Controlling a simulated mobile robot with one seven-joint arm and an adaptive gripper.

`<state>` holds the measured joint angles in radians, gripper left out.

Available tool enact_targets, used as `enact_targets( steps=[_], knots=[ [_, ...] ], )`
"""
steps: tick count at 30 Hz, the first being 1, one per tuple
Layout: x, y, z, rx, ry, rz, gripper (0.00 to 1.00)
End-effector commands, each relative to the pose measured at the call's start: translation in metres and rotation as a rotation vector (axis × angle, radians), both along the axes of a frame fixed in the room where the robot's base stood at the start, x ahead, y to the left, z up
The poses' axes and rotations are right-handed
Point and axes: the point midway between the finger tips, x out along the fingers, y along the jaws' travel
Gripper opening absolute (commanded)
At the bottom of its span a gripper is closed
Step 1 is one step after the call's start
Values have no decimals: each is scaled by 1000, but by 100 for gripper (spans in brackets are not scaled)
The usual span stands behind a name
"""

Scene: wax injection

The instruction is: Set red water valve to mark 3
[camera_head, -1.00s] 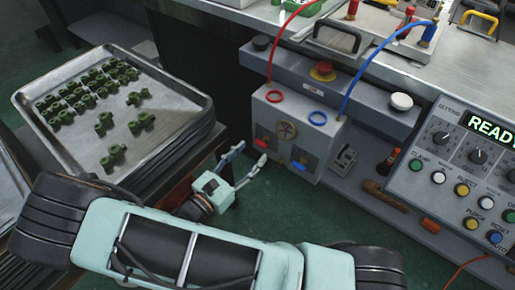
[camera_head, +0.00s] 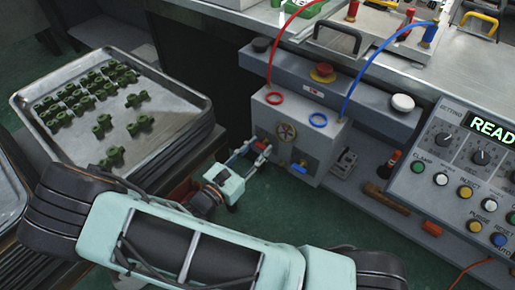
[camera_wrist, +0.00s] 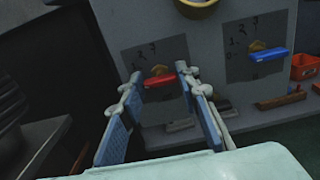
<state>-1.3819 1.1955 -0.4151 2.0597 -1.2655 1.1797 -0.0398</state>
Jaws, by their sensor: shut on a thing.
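The red water valve (camera_wrist: 160,81) is a small red handle on a dark plate (camera_wrist: 172,52) with faint marks above it, on the front of a grey box. In the wrist view the handle lies nearly level. I cannot read which mark it points at. My gripper (camera_wrist: 159,75) has its two blue fingers on either side of the handle, at its ends, shut on it. In the head view my gripper (camera_head: 258,150) reaches the lower left of the box (camera_head: 288,107), and the red handle is mostly hidden by the fingers.
A blue valve (camera_head: 299,169) sits right of the red one on the same box. A tray (camera_head: 180,95) of green pieces stands to the left. A control panel (camera_head: 455,180) with knobs and buttons is at the right. Green floor lies below the box.

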Motion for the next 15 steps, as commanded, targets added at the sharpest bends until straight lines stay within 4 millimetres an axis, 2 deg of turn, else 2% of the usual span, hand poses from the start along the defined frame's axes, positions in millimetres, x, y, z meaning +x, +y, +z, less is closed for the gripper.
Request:
enact_targets(
  steps=[8,15],
  knots=[
    [0,0,0,17,-14,0,6],
    [0,0,1,105,-80,0,6]
  ],
)
